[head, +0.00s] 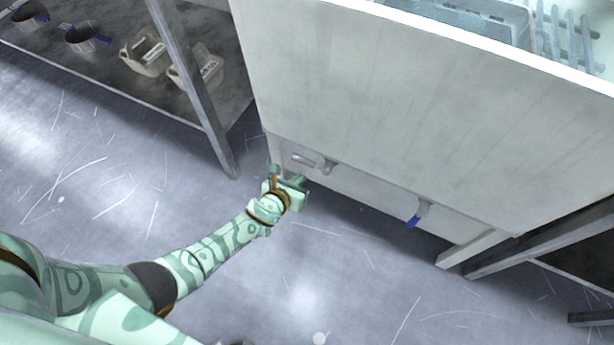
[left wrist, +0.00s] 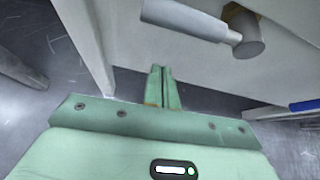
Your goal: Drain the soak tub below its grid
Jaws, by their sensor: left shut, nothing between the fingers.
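A large pale cabinet-like tub unit (head: 400,110) fills the upper right of the head view. Bluish water or a clear basin (head: 455,20) shows at its top, cut by the frame edge. Low on its front is a valve with a grey lever (head: 308,160); the left wrist view shows this lever (left wrist: 190,18) too. Farther right is a valve with a blue lever (head: 414,219), and its blue handle (left wrist: 305,105) shows at the wrist view's right edge. My left gripper (head: 284,173) is shut and empty, just below and left of the grey lever, apparently apart from it. My right gripper is out of view.
A pale slatted rack (head: 567,38) shows at the top right. A shelf at the upper left holds dark pots (head: 82,38) and pale containers (head: 143,53). A grey table leg (head: 190,90) stands left of the unit. The scratched floor (head: 110,190) in front is clear.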

